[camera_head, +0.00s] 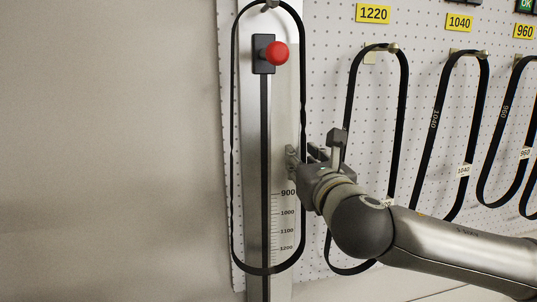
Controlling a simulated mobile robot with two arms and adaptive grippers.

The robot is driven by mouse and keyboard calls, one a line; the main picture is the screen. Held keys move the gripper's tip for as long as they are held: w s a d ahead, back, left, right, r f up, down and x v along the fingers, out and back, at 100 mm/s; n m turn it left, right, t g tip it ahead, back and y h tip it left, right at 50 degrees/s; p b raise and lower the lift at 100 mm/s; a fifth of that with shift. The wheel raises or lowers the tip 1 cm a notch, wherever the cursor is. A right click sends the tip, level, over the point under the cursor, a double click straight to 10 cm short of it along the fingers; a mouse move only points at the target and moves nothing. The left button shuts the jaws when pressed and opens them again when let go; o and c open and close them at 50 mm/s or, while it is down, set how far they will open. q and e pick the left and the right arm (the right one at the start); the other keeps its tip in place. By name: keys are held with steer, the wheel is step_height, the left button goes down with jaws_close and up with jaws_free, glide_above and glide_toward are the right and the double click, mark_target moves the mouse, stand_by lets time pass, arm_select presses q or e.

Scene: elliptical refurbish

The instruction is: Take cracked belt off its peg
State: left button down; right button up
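A long black belt (233,150) hangs in a loop from a peg (269,5) at the top of a metal measuring gauge. Its edge looks uneven in places along the left strand. Its lower bend hangs below the gauge's 1200 mark. My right gripper (301,160) comes in from the right and is at the belt's right strand, about mid-height. The fingers overlap the strand in the picture; whether they grip it cannot be told. My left gripper is not in view.
The gauge (253,200) carries a red knob (277,53) on a black slider inside the loop. Other belts hang to the right on a pegboard (330,60), under yellow labels 1220 (373,14), 1040 (459,22) and 960 (524,31). My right arm crosses before the 1220 belt (403,100). Bare wall lies left.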

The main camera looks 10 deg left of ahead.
jaws_close()
steer(key=shift+r, duration=0.15)
stand_by(0.4)
steer(key=shift+r+b, duration=0.6)
steer(key=s+d+r+b, duration=0.5)
steer(key=s+d+r, duration=0.1)
steer(key=s+r, duration=0.5)
steer(key=shift+s+d+r, duration=0.3)
steer(key=shift+s+d, duration=0.1)
steer(key=shift+s, duration=0.3)
